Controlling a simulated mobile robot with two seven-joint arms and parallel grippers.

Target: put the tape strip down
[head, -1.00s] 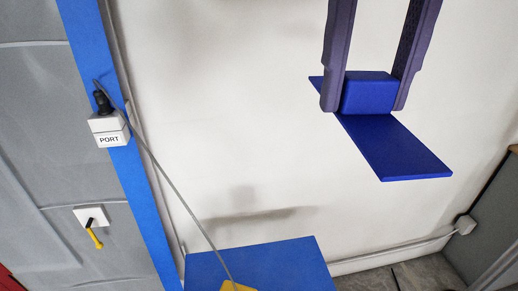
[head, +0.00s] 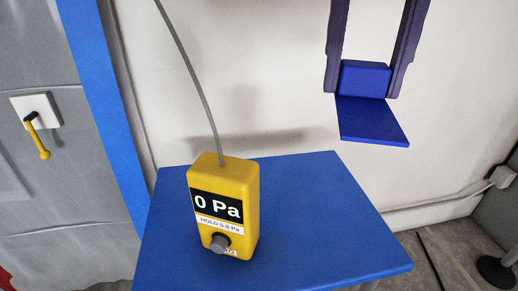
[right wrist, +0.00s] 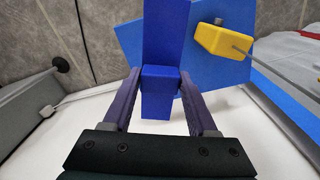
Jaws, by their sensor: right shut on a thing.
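The tape strip is a flat blue strip (head: 370,120) with a blue block (head: 365,79) on it. My right gripper (head: 363,85) is shut on the block, one finger on each side, and holds the strip in the air in front of the white wall, above and behind the right part of the blue table (head: 330,205). In the right wrist view the blue strip (right wrist: 167,35) extends away from between the fingers of the gripper (right wrist: 158,88), and the table lies beyond it. My left gripper is not in view.
A yellow pressure gauge (head: 225,205) reading "0 Pa" stands on the table, with a grey tube (head: 190,70) rising from its top. A grey door with a yellow-handled lever (head: 38,135) is at the left, beside a blue frame strip (head: 105,100). The table's right part is clear.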

